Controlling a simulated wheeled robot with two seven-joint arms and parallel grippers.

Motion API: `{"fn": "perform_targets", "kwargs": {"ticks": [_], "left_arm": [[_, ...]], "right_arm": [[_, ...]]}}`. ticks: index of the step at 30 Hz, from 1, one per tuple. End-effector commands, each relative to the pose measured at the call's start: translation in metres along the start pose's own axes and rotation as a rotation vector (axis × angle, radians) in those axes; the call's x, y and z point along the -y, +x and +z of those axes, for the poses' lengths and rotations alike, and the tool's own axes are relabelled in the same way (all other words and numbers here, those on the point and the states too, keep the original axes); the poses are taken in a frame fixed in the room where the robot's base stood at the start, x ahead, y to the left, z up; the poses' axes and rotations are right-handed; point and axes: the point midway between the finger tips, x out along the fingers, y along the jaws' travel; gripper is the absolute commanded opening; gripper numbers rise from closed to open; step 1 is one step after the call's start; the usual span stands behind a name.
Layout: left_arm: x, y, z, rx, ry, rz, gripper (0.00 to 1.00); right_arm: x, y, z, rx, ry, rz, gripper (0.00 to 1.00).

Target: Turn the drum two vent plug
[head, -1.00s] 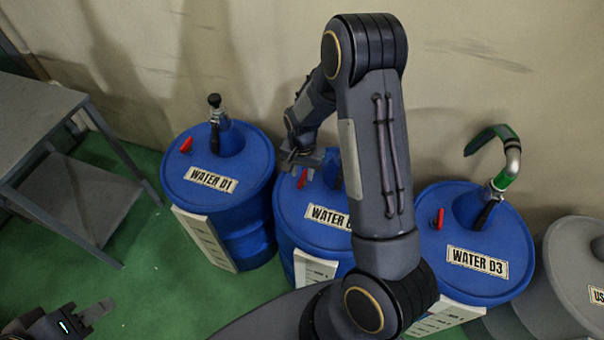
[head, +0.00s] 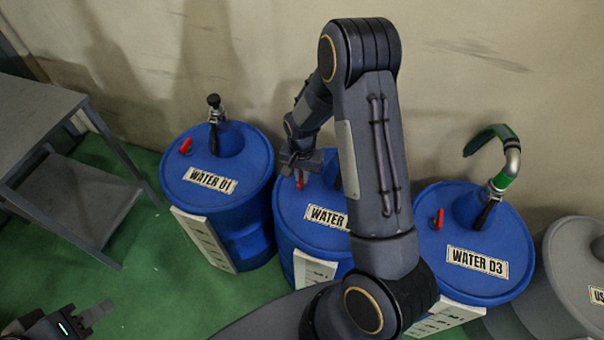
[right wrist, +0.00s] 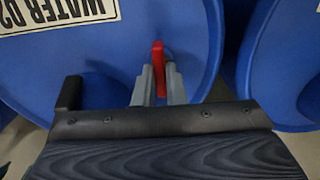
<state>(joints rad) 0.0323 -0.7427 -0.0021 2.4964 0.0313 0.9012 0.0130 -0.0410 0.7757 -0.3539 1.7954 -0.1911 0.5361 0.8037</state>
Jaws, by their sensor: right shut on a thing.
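Drum two is the middle blue drum (head: 293,215), labelled WATER, with its number hidden behind my right arm. Its red vent plug (head: 300,183) stands on the lid and also shows in the right wrist view (right wrist: 158,52). My right gripper (head: 298,168) points down at the plug. In the right wrist view its two grey fingers (right wrist: 157,82) sit on either side of the plug, shut on it. My left gripper (head: 98,312) is empty at the lower left corner, far from the drums; its finger gap is not clear.
Drum WATER D1 (head: 240,200) stands to the left and WATER D3 (head: 470,275) to the right, with a green hose (head: 490,138) on D3. A grey drum (head: 575,280) is at far right. A grey shelf table (head: 40,115) stands at left. Green floor (head: 180,285) is free in front.

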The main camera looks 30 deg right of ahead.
Motion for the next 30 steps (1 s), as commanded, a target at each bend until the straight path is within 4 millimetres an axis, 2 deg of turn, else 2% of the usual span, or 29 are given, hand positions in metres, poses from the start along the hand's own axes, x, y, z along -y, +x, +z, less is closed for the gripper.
{"fn": "perform_targets", "kwargs": {"ticks": [11, 30], "left_arm": [[0.003, 0.006, 0.003, 0.000, 0.000, 0.000, 0.36], [0.008, 0.017, 0.009, 0.000, 0.000, 0.000, 0.36]], "right_arm": [[0.000, 0.001, 0.000, 0.000, -0.195, 0.000, 0.00], [0.000, 0.000, 0.000, 0.000, -0.799, -0.001, 0.00]]}}
